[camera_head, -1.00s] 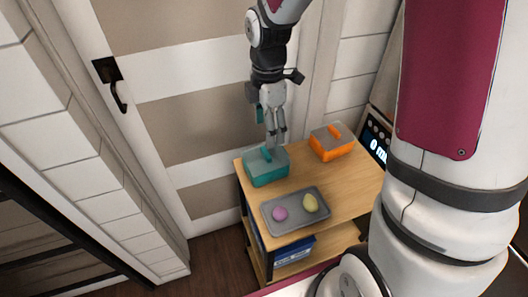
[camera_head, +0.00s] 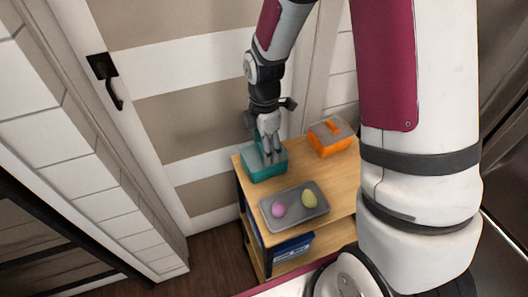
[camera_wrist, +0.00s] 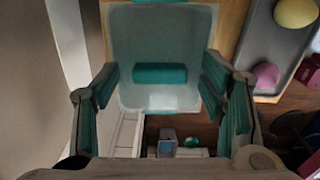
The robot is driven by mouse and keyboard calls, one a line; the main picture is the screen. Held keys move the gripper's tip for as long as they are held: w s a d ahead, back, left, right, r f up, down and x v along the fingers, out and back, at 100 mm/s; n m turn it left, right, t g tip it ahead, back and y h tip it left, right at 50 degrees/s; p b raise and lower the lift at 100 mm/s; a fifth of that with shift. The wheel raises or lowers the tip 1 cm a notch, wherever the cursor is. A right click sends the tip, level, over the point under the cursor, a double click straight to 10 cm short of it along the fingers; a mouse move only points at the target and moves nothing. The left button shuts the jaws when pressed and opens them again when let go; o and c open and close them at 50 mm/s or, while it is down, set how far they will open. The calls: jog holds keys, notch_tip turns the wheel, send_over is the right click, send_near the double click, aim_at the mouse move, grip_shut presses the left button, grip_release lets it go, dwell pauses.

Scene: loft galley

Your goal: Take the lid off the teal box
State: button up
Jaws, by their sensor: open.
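The teal box (camera_head: 264,171) stands at the left end of the wooden cart top. Its greyish lid (camera_wrist: 160,42) fills the upper middle of the wrist view, with a teal bar handle (camera_wrist: 160,73) across it. The lid sits on the box. My gripper (camera_head: 270,155) points down over the lid. In the wrist view its two fingers (camera_wrist: 160,95) are spread wide, one on each side of the handle, with nothing held between them. Whether the fingertips touch the lid cannot be told. The gripper hides part of the lid and handle in the head view.
An orange box (camera_head: 331,137) with a grey lid stands to the right on the cart top (camera_head: 300,172). A grey tray (camera_head: 296,212) in front holds a pink item (camera_head: 278,210) and a yellow item (camera_head: 309,199). A door (camera_head: 175,75) rises close behind the cart.

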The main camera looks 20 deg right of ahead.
jog(key=c, duration=1.1)
jog(key=shift+r, duration=0.2)
jog(key=shift+r, duration=0.6)
notch_tip(320, 180, up, 2)
jog(key=shift+s+r, duration=0.1)
jog(key=shift+r, duration=0.05)
jog(key=s+p, duration=0.2)
jog(key=s, duration=0.3)
jog(key=s+a+p, duration=0.1)
jog(key=s+p, duration=0.1)
jog(key=s, duration=0.3)
jog(key=s+r+p, duration=0.1)
jog(key=s+p, duration=0.1)
jog(key=s, duration=0.3)
jog(key=shift+s+a+r, duration=0.1)
jog(key=shift+s+a, duration=0.2)
jog(key=shift+s, duration=0.05)
